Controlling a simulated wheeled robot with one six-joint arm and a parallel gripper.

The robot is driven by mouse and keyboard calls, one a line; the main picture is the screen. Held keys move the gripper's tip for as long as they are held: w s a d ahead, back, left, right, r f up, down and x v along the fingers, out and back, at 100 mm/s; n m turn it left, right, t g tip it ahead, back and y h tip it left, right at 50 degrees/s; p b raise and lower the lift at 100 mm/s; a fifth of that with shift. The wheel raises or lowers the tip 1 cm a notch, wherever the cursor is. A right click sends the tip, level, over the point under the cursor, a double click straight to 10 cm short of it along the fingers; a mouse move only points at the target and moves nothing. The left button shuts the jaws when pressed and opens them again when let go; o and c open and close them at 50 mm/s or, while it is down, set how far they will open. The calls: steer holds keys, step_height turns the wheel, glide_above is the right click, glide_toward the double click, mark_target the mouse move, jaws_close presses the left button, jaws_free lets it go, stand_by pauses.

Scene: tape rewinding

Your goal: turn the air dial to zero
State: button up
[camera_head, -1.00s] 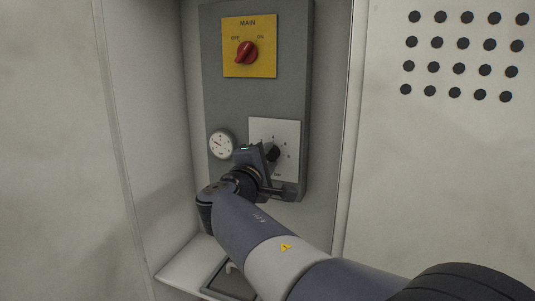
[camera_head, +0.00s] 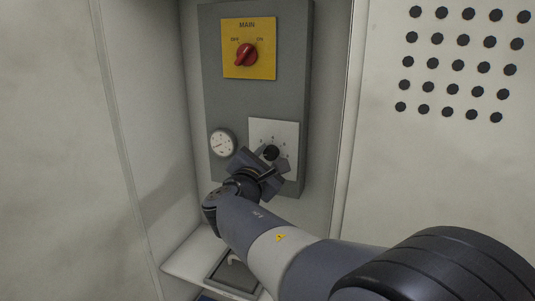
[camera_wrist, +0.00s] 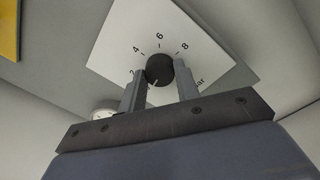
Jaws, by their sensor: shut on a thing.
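The air dial is a black round knob (camera_head: 271,152) on a white square plate (camera_head: 288,131), low on the grey panel. In the wrist view the knob (camera_wrist: 160,68) sits between my two fingers, with 2, 4, 6 and 8 printed around it. A pale mark on the knob points down and left, beyond the 2; the zero is not visible there. My gripper (camera_wrist: 160,84) is shut on the knob, one finger on each side. In the head view my gripper (camera_head: 268,163) is tilted and covers the plate's lower part.
A round gauge (camera_head: 222,143) is left of the plate, close to my wrist; its needle seems to point lower left. A red MAIN switch (camera_head: 246,54) on a yellow plate is above. The panel is in a recess with side walls; a ledge (camera_head: 190,265) lies below.

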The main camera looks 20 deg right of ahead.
steer(key=shift+f, duration=0.1)
stand_by(0.3)
steer(key=o, duration=1)
steer(key=p+v, duration=0.1)
steer(key=v, duration=0.9)
steer(key=shift+s+a+p, duration=0.3)
steer(key=shift+d, duration=0.1)
